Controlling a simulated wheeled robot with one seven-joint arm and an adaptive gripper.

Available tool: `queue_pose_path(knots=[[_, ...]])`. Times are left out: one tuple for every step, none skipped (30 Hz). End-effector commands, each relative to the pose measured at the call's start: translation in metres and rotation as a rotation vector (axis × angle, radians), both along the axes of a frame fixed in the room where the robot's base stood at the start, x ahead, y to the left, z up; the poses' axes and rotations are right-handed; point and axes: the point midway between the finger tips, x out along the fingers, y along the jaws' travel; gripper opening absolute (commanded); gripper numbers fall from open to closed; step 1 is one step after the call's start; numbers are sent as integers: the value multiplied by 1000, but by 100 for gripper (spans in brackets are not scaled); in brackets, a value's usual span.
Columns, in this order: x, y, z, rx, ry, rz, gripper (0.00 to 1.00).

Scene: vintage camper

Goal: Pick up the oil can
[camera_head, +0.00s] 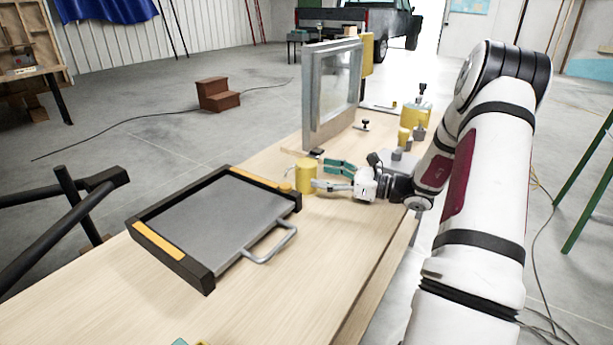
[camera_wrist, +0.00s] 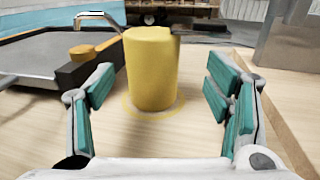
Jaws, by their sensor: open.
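A plain yellow cylinder (camera_head: 305,176), which looks like the oil can, stands upright on the wooden workbench (camera_head: 325,250), just beyond the tray's right corner. My gripper (camera_head: 331,176) is low over the bench, with its fingers pointing left at the cylinder. In the wrist view the yellow cylinder (camera_wrist: 151,68) stands ahead, a little left of centre between the two teal-padded fingers. The fingers are wide apart, with a visible gap to the cylinder on each side. Nothing is held.
A black-framed grey tray (camera_head: 215,222) with a metal handle lies left of the cylinder. A framed window panel (camera_head: 331,90) stands upright behind it. More yellow and grey items (camera_head: 404,137) stand farther back on the bench. The near bench top is mostly clear.

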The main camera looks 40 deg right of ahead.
Motion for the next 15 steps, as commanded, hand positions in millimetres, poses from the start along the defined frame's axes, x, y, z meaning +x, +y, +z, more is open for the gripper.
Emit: queue_pose_path(knots=[[2,2,0,0,0,1,72],[3,3,1,0,0,1,72],[5,5,1,0,-1,1,72],[7,7,2,1,-1,2,72],[10,10,2,1,-1,2,72],[13,15,3,1,-1,4,72],[16,18,4,1,-1,4,72],[20,21,4,1,0,4,72],[24,25,5,1,0,3,72],[28,27,5,1,0,4,72],[32,29,4,1,0,4,72],[36,31,4,1,1,3,72],[38,32,4,1,1,1,72],[39,33,4,1,1,1,72],[40,33,5,1,1,0,72]])
